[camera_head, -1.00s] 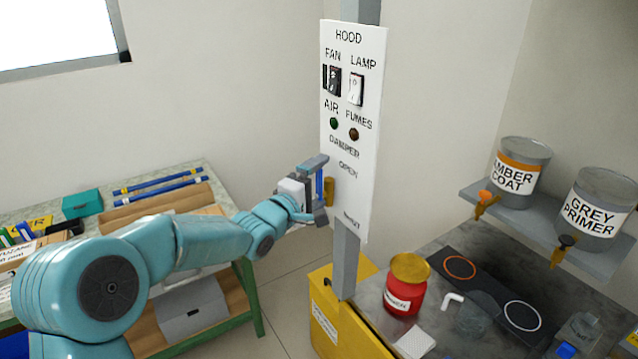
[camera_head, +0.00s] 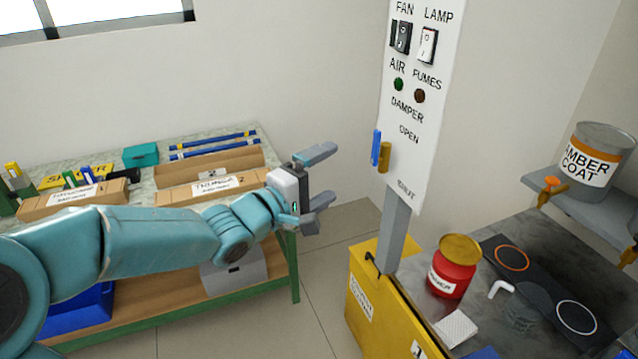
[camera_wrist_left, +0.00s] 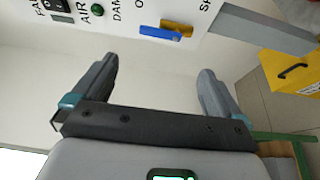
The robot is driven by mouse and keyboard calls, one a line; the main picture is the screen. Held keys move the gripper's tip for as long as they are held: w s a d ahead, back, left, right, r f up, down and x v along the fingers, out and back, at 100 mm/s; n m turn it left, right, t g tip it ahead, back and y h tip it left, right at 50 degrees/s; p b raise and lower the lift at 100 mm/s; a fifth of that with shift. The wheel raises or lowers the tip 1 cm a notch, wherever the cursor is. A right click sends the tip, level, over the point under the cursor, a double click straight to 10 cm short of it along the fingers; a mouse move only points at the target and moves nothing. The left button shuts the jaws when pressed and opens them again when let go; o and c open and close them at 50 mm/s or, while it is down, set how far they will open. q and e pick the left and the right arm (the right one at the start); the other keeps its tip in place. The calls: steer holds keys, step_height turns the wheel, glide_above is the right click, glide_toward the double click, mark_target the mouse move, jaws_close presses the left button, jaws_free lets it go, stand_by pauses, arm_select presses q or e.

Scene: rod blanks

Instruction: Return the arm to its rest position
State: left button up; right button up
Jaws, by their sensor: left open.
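My left gripper (camera_head: 318,178) is open and empty in the head view, in free air to the left of the white hood panel (camera_head: 421,110). Its two fingers also show wide apart in the left wrist view (camera_wrist_left: 158,92), with nothing between them. My teal left arm comes in from the left, in front of the workbench. The damper lever on the panel has a blue handle (camera_head: 376,147) and a brass part (camera_head: 384,158). The lever also shows in the left wrist view (camera_wrist_left: 168,31), beyond the fingers and apart from them. My right gripper is not in view.
A green-framed workbench (camera_head: 298,268) with cardboard boxes (camera_head: 215,188) and blue rods (camera_head: 212,145) stands behind my arm. A grey post (camera_head: 394,232) carries the panel. A yellow cabinet (camera_head: 362,295), red jar (camera_head: 452,268) and paint can (camera_head: 597,155) are at the right.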

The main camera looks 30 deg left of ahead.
arm_select(q)
steer(key=shift+s+a, duration=0.15)
steer(key=shift+s, duration=0.4)
